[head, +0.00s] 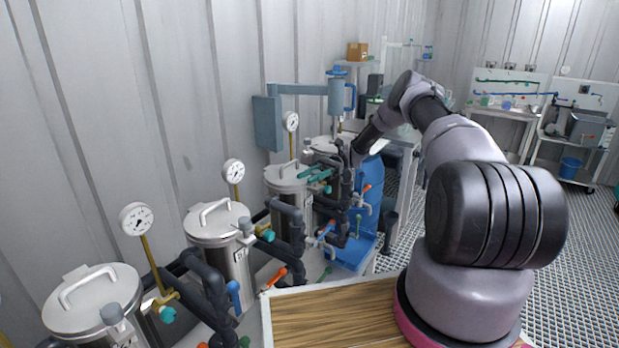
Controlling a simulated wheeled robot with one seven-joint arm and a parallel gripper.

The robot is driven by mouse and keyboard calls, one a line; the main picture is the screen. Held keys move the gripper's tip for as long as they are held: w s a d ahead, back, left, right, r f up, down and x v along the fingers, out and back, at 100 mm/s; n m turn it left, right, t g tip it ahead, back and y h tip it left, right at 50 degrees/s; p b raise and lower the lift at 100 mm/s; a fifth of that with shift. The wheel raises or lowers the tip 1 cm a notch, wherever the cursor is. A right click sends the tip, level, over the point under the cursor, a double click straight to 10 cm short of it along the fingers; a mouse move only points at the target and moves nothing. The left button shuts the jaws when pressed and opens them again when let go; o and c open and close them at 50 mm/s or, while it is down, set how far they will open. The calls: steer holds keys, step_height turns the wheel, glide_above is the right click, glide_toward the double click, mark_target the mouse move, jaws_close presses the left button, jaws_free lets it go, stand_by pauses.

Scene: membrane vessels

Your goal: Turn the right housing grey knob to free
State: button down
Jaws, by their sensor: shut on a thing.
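Several steel housings with handled lids stand in a row along the left wall. The right housing (323,146) is the farthest in the row, largely hidden behind pipes and the nearer housing. My arm reaches over from the lower right, and my gripper (347,156) is at the front of the right housing, small and dark against black pipes. It is shut at the place of that housing's grey knob; the knob itself is hidden, so its angle cannot be told. Similar grey knobs show on the nearer housings, one on the second housing (245,224).
Black pipes with orange, blue and green valve handles crowd the housings' fronts. Pressure gauges (136,218) rise beside them. A blue panel (369,195) stands just right of my gripper. A wooden top (330,318) lies in front; grated floor is open at right.

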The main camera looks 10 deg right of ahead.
steer(key=shift+c, duration=2.2)
jaws_free()
steer(key=v, duration=1)
steer(key=shift+w+d, duration=0.25)
steer(key=shift+d, duration=0.1)
steer(key=shift+r, duration=0.1)
